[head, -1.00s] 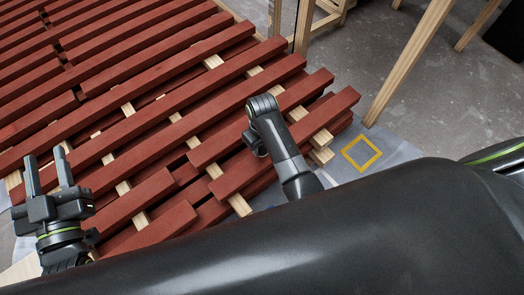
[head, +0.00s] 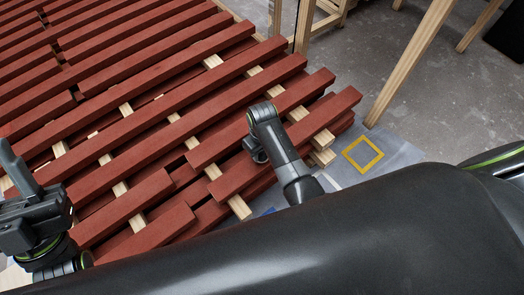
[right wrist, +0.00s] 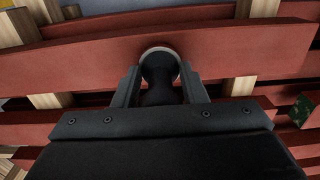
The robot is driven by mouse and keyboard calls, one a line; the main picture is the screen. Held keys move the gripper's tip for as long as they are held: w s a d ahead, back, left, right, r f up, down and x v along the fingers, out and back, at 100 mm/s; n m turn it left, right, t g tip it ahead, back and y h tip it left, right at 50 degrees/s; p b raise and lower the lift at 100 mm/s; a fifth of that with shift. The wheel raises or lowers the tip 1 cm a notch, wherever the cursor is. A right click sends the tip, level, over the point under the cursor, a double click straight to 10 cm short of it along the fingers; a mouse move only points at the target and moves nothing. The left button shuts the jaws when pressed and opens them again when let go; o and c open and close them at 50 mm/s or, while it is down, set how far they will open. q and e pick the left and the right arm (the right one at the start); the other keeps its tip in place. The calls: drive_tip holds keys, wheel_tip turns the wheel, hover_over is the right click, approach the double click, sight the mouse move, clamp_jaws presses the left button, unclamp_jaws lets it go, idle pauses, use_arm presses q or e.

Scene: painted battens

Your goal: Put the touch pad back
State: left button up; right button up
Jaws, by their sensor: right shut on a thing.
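In the right wrist view, the fingers of my right gripper (right wrist: 160,92) are shut on the dark handle of the touch pad (right wrist: 160,70), whose round pale rim shows in front of a red batten. I cannot tell whether the pad touches the batten. In the head view, my right gripper (head: 258,153) is low among the right batten ends, mostly hidden below my wrist; the pad is not visible there. My left gripper (head: 28,195) is at the left edge of the head view, partly cut off. One finger shows clearly, and I see nothing held.
Rows of red battens (head: 160,110) on pale wooden strips fill the left and middle. A yellow square outline (head: 362,154) lies on a grey sheet (head: 400,150) at their right. A wooden leg (head: 408,62) stands beyond it. A green patch (right wrist: 302,110) shows at the right wrist view's right edge.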

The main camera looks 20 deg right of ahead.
drive_tip(key=shift+f, duration=0.15)
drive_tip(key=o, duration=0.8)
drive_tip(key=shift+o, duration=0.2)
